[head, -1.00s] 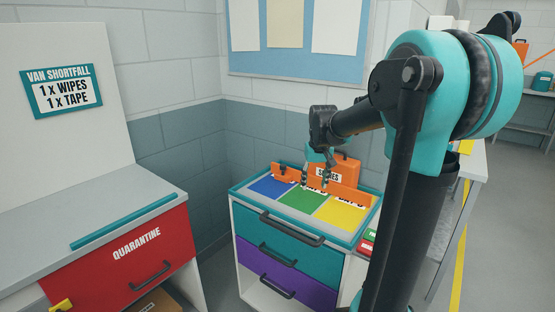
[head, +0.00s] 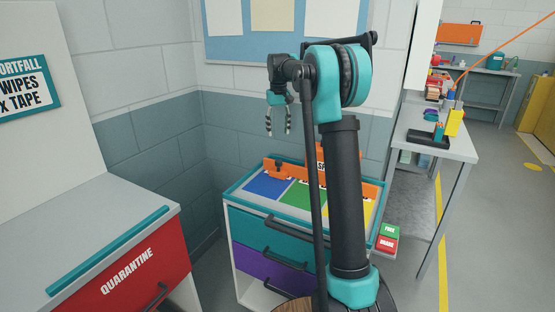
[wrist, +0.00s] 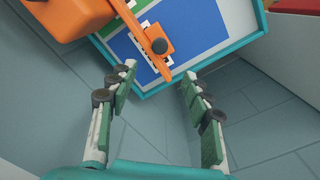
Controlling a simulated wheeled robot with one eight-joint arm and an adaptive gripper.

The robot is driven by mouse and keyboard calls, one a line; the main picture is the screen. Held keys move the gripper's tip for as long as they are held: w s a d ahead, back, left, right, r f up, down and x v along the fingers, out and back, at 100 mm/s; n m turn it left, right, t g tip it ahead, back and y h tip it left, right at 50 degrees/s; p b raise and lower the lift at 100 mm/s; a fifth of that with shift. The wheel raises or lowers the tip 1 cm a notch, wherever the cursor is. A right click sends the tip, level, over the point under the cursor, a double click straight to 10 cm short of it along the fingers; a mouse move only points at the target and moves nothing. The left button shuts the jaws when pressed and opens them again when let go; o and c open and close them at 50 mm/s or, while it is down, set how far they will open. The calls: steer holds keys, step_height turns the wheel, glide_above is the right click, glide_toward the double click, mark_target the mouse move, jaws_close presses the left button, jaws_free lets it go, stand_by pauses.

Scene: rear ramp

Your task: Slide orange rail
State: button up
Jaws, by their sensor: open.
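The orange rail (head: 295,173) stands along the back of the unit's top, behind blue, green and yellow pads; my arm hides part of it. In the wrist view the orange rail (wrist: 146,20) runs down to near my fingertips, with a dark round knob (wrist: 159,46) beside it on an orange tab. My gripper (head: 279,133) hangs open and empty in the air above the rail's left end, fingers pointing down.
An orange case (head: 321,154) stands behind the rail, partly hidden by my arm. The pad unit (head: 236,192) has a raised teal rim and teal and purple drawers. A red quarantine drawer (head: 120,272) is at left. A workbench (head: 455,148) with goods stands at right.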

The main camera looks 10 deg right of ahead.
mark_target(278, 161)
step_height(278, 161, down, 14)
steer(key=shift+r, duration=0.15)
steer(key=shift+c, duration=0.2)
jaws_close()
stand_by(0.3)
